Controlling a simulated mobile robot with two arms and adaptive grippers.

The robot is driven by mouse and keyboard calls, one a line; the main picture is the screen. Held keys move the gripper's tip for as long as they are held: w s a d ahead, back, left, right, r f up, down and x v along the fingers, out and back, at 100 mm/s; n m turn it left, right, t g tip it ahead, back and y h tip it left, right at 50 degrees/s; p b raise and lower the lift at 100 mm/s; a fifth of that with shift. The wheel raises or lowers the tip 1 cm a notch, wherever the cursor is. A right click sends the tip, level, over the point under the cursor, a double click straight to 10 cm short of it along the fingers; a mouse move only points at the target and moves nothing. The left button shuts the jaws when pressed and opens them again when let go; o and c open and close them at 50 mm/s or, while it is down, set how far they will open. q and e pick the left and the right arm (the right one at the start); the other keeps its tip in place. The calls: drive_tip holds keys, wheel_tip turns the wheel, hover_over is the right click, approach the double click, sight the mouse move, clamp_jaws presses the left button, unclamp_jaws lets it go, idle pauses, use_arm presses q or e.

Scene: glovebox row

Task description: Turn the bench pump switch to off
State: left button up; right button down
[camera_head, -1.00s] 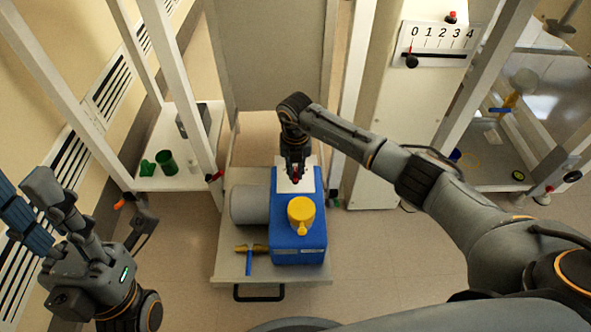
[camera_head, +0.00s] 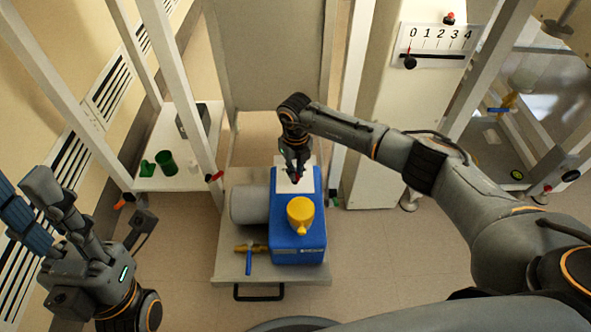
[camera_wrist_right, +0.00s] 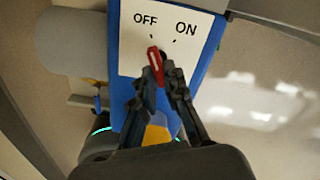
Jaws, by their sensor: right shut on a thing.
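The blue bench pump (camera_head: 284,230) stands on a low cart. Its white switch plate (camera_head: 307,172) is partly hidden by my right gripper in the head view. In the right wrist view the plate (camera_wrist_right: 128,45) reads OFF and ON, each with a tick mark. The red switch lever (camera_wrist_right: 154,62) lies between my right fingertips (camera_wrist_right: 160,80), which are shut on it. The lever's free end points up toward the OFF tick, away from the ON tick. My right gripper (camera_head: 294,176) is above the pump's far end. My left gripper (camera_head: 95,205) is at the left, its fingers spread and apparently empty.
A yellow cap (camera_head: 301,212) is on the pump. A grey cylinder (camera_head: 248,205) and a blue-handled brass valve (camera_head: 249,260) are beside it. Green cups (camera_head: 166,162) stand on the left shelf. A 0-to-4 scale (camera_head: 437,45) is on the cabinet. Floor right of the cart is clear.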

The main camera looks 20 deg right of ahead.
idle(0.3)
drive_tip(key=c, duration=1.4)
unclamp_jaws()
wheel_tip(320, 180, up, 12)
